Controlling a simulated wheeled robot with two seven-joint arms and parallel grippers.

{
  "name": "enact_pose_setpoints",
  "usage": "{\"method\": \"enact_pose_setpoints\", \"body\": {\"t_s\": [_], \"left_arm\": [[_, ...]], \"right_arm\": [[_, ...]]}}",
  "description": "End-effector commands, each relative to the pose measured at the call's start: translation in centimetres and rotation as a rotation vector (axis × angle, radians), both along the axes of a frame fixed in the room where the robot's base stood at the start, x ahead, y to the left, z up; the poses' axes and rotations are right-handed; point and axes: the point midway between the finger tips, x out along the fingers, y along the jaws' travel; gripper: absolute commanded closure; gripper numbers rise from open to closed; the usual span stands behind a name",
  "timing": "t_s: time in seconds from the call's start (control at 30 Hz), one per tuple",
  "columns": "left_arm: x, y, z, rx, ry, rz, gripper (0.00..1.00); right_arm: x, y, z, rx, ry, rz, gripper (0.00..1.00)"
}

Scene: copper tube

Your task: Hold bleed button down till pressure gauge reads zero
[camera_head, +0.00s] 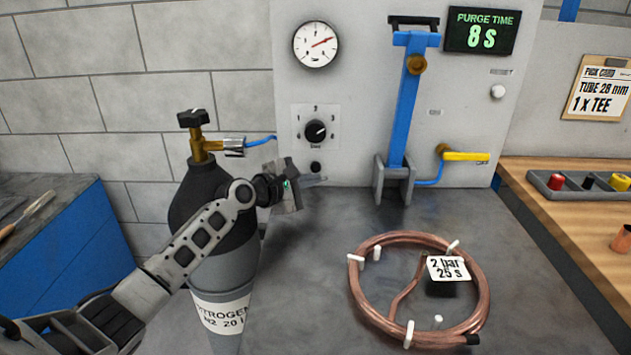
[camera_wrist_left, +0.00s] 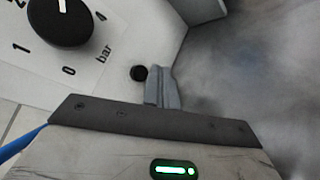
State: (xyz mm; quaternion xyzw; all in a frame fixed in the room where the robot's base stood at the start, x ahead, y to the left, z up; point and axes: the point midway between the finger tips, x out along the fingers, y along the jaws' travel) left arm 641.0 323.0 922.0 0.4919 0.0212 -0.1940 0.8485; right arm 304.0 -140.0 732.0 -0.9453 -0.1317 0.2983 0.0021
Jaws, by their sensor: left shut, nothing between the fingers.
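The round pressure gauge (camera_head: 316,45) is on the grey panel, its red needle pointing up and right, away from vertical. A small black button (camera_head: 315,167), likely the bleed button, sits below the black regulator knob (camera_head: 315,131). In the left wrist view the button (camera_wrist_left: 138,73) shows whole, just left of my fingertips. My left gripper (camera_head: 318,181) is shut and empty, its tips just below and beside the button. The wrist view shows its closed fingers (camera_wrist_left: 163,88). I cannot tell whether they touch the panel. My right gripper is not in view.
A nitrogen cylinder (camera_head: 219,271) stands beside my left arm. A copper coil (camera_head: 480,290) with a "2 bar 25 s" tag lies on the grey bench. A blue lever stand (camera_head: 403,110), yellow valve handle (camera_head: 467,157) and "8 s" purge display (camera_head: 480,31) are to the right.

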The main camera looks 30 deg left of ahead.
Motion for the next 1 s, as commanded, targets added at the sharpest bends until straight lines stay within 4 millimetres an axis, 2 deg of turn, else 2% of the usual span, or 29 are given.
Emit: {"method": "enact_pose_setpoints", "body": {"t_s": [0.03, 0.23, 1.0], "left_arm": [[0.41, 0.17, -0.25, 0.000, -0.001, 0.001, 1.00], [1.03, 0.45, 0.02, -0.001, 0.000, -0.002, 1.00], [1.03, 0.45, 0.07, 0.000, 0.000, -0.001, 1.00]], "right_arm": [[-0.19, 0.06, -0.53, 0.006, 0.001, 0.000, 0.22], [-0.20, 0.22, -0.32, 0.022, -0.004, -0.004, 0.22], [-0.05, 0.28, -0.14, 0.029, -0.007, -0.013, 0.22]]}}
